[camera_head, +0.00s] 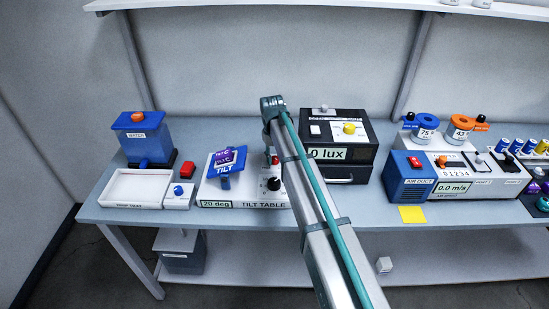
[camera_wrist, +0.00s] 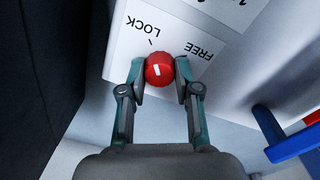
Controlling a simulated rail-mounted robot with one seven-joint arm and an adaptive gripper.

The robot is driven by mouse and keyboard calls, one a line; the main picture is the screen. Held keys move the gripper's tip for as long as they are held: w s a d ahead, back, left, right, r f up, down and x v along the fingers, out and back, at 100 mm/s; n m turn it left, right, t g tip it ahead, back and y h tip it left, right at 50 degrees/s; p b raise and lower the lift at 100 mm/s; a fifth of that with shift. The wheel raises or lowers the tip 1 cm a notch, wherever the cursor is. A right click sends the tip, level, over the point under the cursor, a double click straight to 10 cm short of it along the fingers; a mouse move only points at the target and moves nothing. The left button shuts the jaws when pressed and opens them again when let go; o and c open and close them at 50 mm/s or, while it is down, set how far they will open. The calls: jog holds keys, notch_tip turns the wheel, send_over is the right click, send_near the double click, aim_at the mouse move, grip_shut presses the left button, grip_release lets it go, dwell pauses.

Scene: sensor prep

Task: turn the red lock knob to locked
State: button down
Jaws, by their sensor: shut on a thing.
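The red lock knob (camera_wrist: 160,68) is round, with a short white mark on its face. It sits on a white panel (camera_wrist: 125,62) printed LOCK and FREE, both upside down in the wrist view. The white mark runs roughly up and down; I cannot tell exactly which label it points to. My gripper (camera_wrist: 160,76) is shut on the knob, one finger on each side. In the head view my arm hides most of the gripper. The white tilt table (camera_head: 245,196) there has a display reading 20 deg and a tilted blue plate (camera_head: 224,182).
Left of the tilt table are a white tray (camera_head: 112,204), a small box with a blue button (camera_head: 178,190) and a blue container (camera_head: 146,148). Right of my arm are a black lux box (camera_head: 362,152) and a blue air duct unit (camera_head: 405,190).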

aim_at(273, 158)
jog(key=shift+n, duration=0.9)
jog(key=c, duration=0.8)
grip_release()
jog(key=r, duration=1.2)
jog(key=shift+s+a, duration=0.15)
jog(key=shift+a, duration=0.05)
